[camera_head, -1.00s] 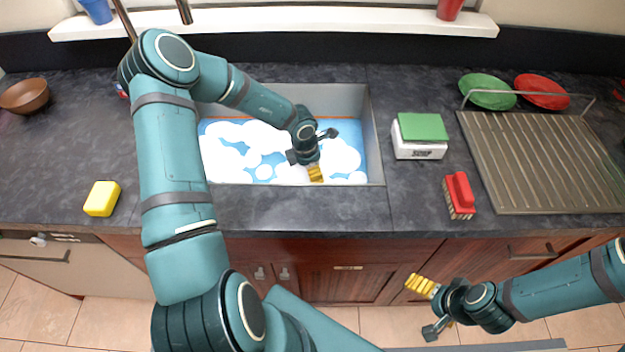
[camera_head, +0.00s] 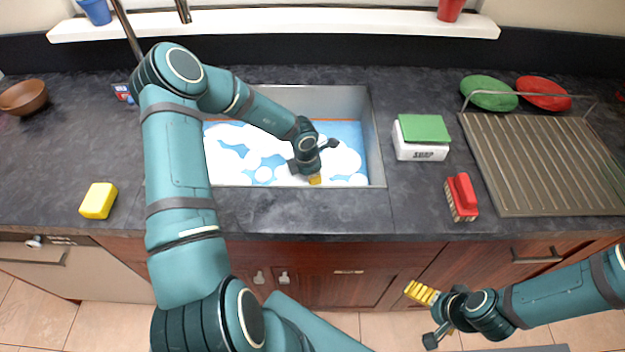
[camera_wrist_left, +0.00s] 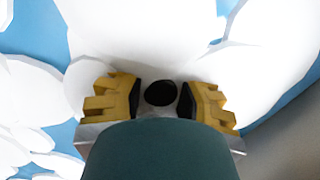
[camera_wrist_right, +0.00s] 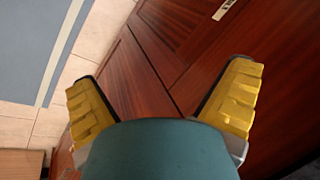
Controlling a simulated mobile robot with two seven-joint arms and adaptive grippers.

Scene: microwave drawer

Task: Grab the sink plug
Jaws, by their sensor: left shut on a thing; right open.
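The sink (camera_head: 376,150) holds blue water and white foam. My left gripper (camera_head: 314,179) reaches down into the foam near the sink's front right, its yellow fingertips partly hidden. In the left wrist view, the sink plug (camera_wrist_left: 160,93), a small black round thing, sits between the two yellow fingers of my left gripper (camera_wrist_left: 160,101). The left gripper is shut on it; the contact is hard to see. My right gripper (camera_head: 427,315) is open and empty in front of the cabinets. Its spread fingers also show in the right wrist view (camera_wrist_right: 160,98).
A soap box with a green top (camera_head: 421,137), a red brush (camera_head: 462,197) and a drying rack (camera_head: 540,165) stand right of the sink. A yellow sponge (camera_head: 98,201) lies on the left counter, a brown bowl (camera_head: 22,98) behind it. Open counter lies around the sponge.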

